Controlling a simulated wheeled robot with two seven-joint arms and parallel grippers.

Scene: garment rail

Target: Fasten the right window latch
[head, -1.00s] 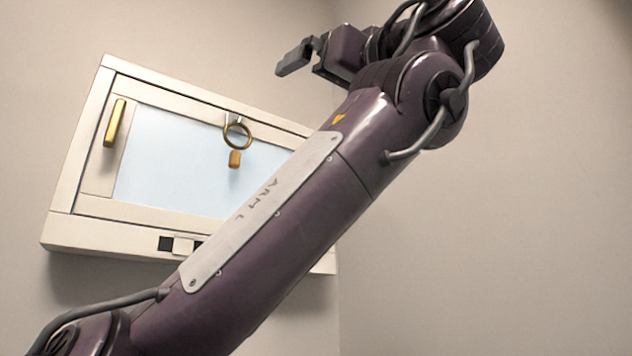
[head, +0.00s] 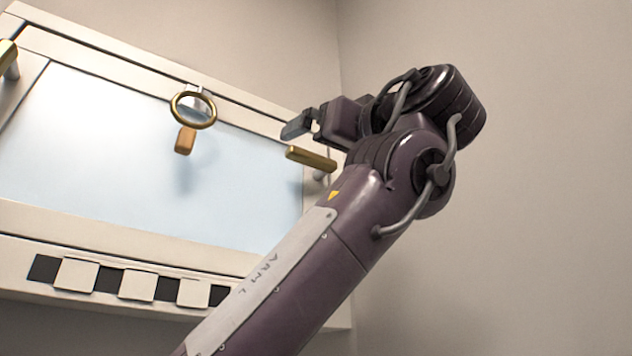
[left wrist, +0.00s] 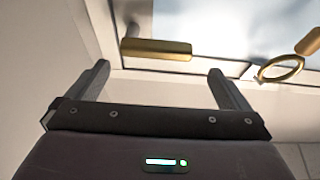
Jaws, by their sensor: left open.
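The right window latch (head: 311,159) is a brass bar on a short pale post at the right side of the window. It lies nearly level in the head view, pointing inward over the pane. It also shows in the left wrist view (left wrist: 156,49), just beyond the fingertips. My left gripper (head: 301,126) is open and empty, close above the latch in the head view. In the left wrist view the jaws (left wrist: 158,72) are spread with the bar ahead of the gap between them; I see no contact. My right gripper is not in view.
A brass ring (head: 193,110) with an orange tag (head: 185,141) hangs at the top of the window frame (head: 130,64). The left latch (head: 6,57) is cut off at the left edge. Pale square tiles (head: 136,285) line the sill. The right wall is bare.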

